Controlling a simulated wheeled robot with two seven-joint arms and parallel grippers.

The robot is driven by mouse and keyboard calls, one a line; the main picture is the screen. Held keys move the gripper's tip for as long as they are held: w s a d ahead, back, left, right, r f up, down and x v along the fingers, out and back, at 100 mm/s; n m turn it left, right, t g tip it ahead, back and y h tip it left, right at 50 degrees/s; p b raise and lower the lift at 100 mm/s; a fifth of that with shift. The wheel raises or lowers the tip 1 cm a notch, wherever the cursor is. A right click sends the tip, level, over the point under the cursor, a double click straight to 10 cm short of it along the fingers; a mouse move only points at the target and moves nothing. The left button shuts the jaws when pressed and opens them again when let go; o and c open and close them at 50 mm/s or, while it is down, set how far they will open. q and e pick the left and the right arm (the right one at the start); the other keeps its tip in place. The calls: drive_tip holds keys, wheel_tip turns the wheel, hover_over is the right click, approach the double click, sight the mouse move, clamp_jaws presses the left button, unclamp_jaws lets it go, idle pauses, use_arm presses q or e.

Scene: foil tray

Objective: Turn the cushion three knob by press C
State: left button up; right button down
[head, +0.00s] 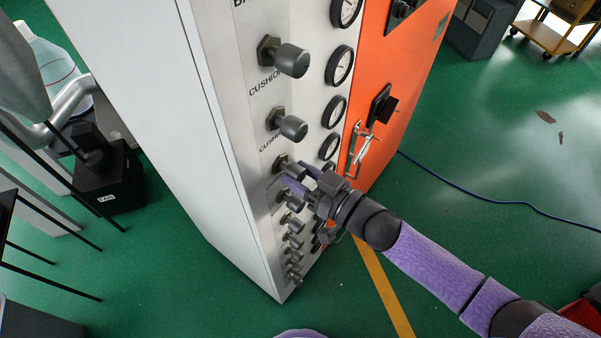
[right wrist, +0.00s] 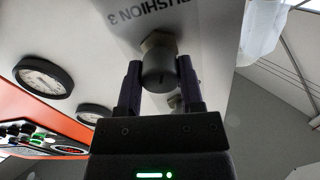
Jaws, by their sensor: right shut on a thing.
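The cushion three knob (head: 289,166) is a dark grey cylinder on a hex base, third in the column of knobs on the press's pale panel (head: 258,140). In the right wrist view the knob (right wrist: 158,66) sits below the printed label "CUSHION 3" (right wrist: 125,10). My right gripper (head: 294,174) reaches in from the lower right. Its two dark purple fingers are on either side of the knob, shut on it, as the right wrist view (right wrist: 160,85) also shows. The gripper hides part of the knob in the head view. My left gripper is not in view.
Two larger knobs (head: 289,127) stand above and several smaller ones (head: 292,221) below, close to the gripper. Round gauges (head: 335,111) line the panel's right side. The orange door (head: 400,65) has a metal handle (head: 358,150). A blue cable (head: 500,202) crosses the green floor.

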drive_tip(key=n, duration=0.8)
drive_tip(key=shift+n, duration=0.3)
drive_tip(key=n+b, duration=0.1)
drive_tip(key=n, duration=0.3)
drive_tip(key=shift+f, duration=0.1)
drive_tip(key=shift+n, duration=2.1)
drive_tip(key=shift+c, duration=1.1)
unclamp_jaws()
drive_tip(key=shift+d+b, duration=0.1)
drive_tip(key=shift+b, duration=0.2)
